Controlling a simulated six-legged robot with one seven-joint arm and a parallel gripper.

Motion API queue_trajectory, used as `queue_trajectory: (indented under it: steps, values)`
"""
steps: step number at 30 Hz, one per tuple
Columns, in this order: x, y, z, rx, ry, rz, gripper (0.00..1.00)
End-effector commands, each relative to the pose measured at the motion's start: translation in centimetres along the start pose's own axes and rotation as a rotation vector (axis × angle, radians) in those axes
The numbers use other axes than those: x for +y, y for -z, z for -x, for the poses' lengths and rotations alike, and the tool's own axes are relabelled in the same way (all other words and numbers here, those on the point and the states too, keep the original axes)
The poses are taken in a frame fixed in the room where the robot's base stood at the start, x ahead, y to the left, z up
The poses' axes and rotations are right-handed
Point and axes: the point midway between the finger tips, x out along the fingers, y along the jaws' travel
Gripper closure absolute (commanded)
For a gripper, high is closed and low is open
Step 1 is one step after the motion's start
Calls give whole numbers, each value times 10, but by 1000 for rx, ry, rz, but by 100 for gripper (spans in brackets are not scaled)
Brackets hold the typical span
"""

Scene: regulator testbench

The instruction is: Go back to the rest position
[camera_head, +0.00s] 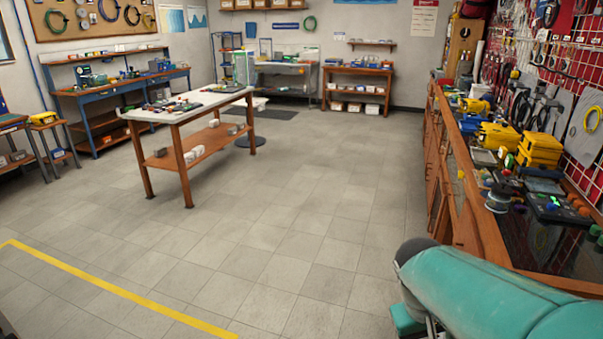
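Only the body camera is given. A teal and dark grey part of my own arm shows at the lower right, in front of the wooden workbench (480,228). My gripper is not in view, so I cannot see whether it is open or holds anything. No rest position mark that I can identify shows in the picture.
The workbench on the right carries yellow cases (540,148) and a dark device (556,207). A white-topped table (222,97) stands left of centre. Blue benches (122,88) line the left wall. A yellow floor line (115,290) crosses the lower left. The middle floor is clear.

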Motion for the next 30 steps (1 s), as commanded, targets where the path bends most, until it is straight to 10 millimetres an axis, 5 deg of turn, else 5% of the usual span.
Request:
queue_trajectory:
  steps: [6, 13, 30]
  values:
    - [-38, -16, 56, 247, 121, -42, 34]
    - [-69, -35, 96, 446, 239, -67, 34]
    - [-76, -40, 106, 494, 271, -72, 34]
